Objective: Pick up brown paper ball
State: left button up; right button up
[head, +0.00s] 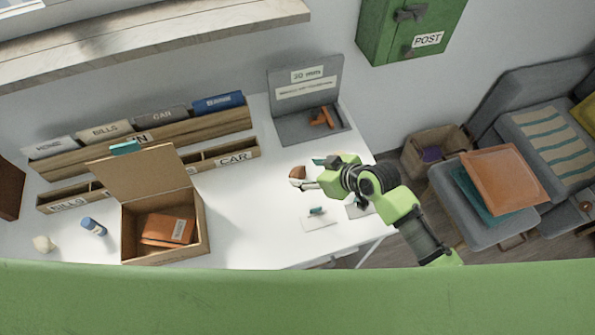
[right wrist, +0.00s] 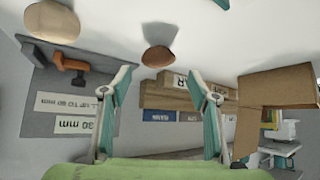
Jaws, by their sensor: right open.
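The brown paper ball (head: 296,172) lies on the white desk, right of the middle in the head view. In the right wrist view the ball (right wrist: 158,57) sits between and beyond the fingertips. My right gripper (head: 308,173) reaches in from the right, close beside the ball, and its far and near fingers are spread. In the right wrist view the gripper (right wrist: 160,82) is open with nothing between its fingers. A lighter tan round thing (right wrist: 52,20) shows at the top left there. My left gripper is not in view.
An open cardboard box (head: 165,252) holding an orange-brown book stands on the left. A grey board with an orange tool (head: 320,117) stands behind the ball. Labelled wooden organisers (head: 150,135) line the back. The desk middle (head: 245,205) is clear.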

aim_at(303, 174)
jog(key=shift+d+f+p+x, duration=0.15)
jog(key=shift+p+x, duration=0.05)
jog(key=shift+x, duration=0.9)
jog(key=shift+d+f+p+x, duration=0.15)
jog(key=shift+x, duration=0.9)
jog(key=shift+d+f+p+x, duration=0.1)
jog(key=shift+f+p+x, duration=0.1)
jog(key=shift+x, duration=0.9)
jog(key=shift+s+r, duration=0.1)
jog(key=shift+s, duration=0.1)
jog(key=shift+d, duration=0.1)
jog(key=c, duration=0.9)
